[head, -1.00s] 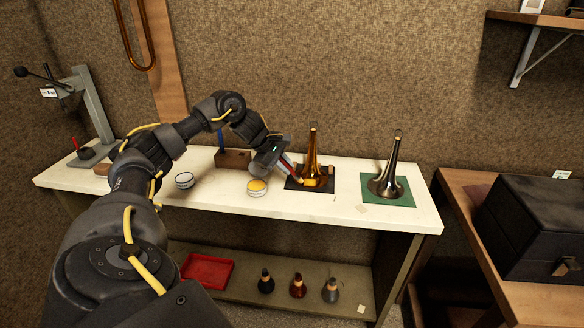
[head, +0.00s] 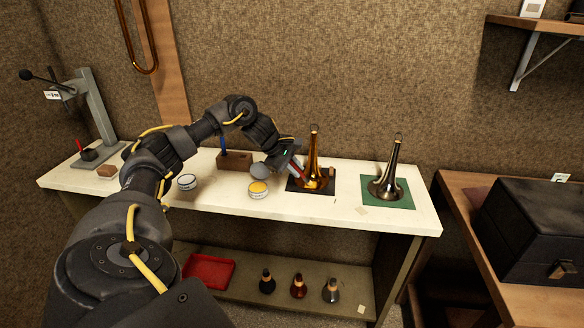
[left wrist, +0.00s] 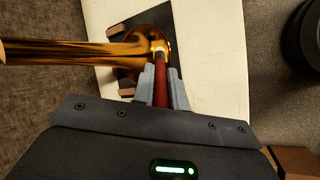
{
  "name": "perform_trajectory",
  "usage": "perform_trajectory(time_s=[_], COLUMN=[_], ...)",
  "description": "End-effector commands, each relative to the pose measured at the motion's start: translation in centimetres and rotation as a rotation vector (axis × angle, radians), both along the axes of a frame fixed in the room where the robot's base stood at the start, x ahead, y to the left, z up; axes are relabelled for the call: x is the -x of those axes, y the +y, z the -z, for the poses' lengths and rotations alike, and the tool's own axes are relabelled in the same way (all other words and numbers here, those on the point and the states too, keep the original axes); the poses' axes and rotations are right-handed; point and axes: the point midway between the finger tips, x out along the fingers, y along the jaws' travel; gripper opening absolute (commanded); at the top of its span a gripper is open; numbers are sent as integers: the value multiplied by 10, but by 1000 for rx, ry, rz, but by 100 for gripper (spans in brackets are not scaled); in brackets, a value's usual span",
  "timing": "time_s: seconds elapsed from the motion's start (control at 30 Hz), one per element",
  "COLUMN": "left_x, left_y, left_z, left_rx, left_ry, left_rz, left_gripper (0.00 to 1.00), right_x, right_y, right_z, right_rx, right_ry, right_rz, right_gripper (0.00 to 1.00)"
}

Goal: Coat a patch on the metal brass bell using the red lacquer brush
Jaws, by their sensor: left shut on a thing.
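The brass bell (head: 315,160) stands flared end down on a dark mat (head: 297,188) on the white bench. It also shows in the left wrist view (left wrist: 125,48), lying across the picture. My left gripper (left wrist: 162,84) is shut on the red lacquer brush (left wrist: 160,82). In the head view the gripper (head: 299,172) is just left of the bell's lower part, with little of the brush showing. In the left wrist view the brush tip overlaps the bell's flare; I cannot tell whether it touches. My right gripper is not in view.
A darker metal bell (head: 386,184) stands on a green mat (head: 405,204) to the right. An open yellow tin (head: 259,188), a pale tin (head: 187,182) and a brown block holder (head: 235,161) are to the left. Several items sit on the lower shelf (head: 235,292).

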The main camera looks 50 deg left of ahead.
Motion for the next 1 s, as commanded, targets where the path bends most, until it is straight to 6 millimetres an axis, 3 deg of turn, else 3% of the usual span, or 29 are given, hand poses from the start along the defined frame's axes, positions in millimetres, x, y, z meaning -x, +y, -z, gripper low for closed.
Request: perform_trajectory(time_s=[0.4,0.7,1.0], left_x=[-16,-17,-4], left_y=[-23,-24,-33], left_z=[-1,-1,-23], left_rx=[0,0,-2], left_ry=[1,0,0], left_rz=[0,-1,0], left_gripper=[0,0,0], right_x=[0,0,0], right_y=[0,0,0], right_z=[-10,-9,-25], right_rx=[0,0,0], right_ry=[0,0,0], right_rz=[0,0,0], right_gripper=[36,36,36])
